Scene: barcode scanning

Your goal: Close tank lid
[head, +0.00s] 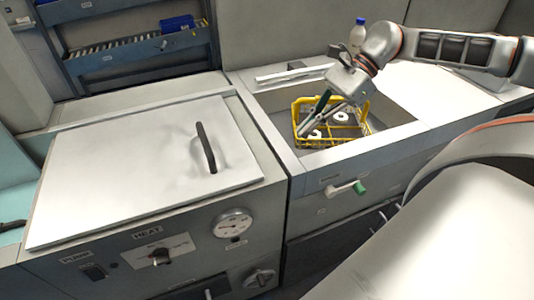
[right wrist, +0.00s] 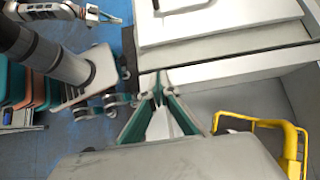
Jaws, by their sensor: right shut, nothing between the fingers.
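A flat white tank lid (head: 125,170) with a black bar handle (head: 206,148) lies over the left tank in the head view. It looks level, with no clear gap at its edges. Its edge also shows at the top of the right wrist view (right wrist: 225,32). My right gripper (head: 308,130) is shut and empty, right of the lid and apart from it, over the open right tank. Its green fingertips (right wrist: 160,86) meet in the right wrist view. What looks like my left gripper (right wrist: 104,16) shows small at the upper left there; its jaws are unclear.
A yellow wire basket (head: 364,128) holding round parts sits in the open right tank (head: 398,112), close to my right gripper. A white bottle with a blue cap (head: 357,36) stands behind. The left tank's front has a gauge (head: 234,225) and knobs. A blue bin (head: 177,23) is on the back rack.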

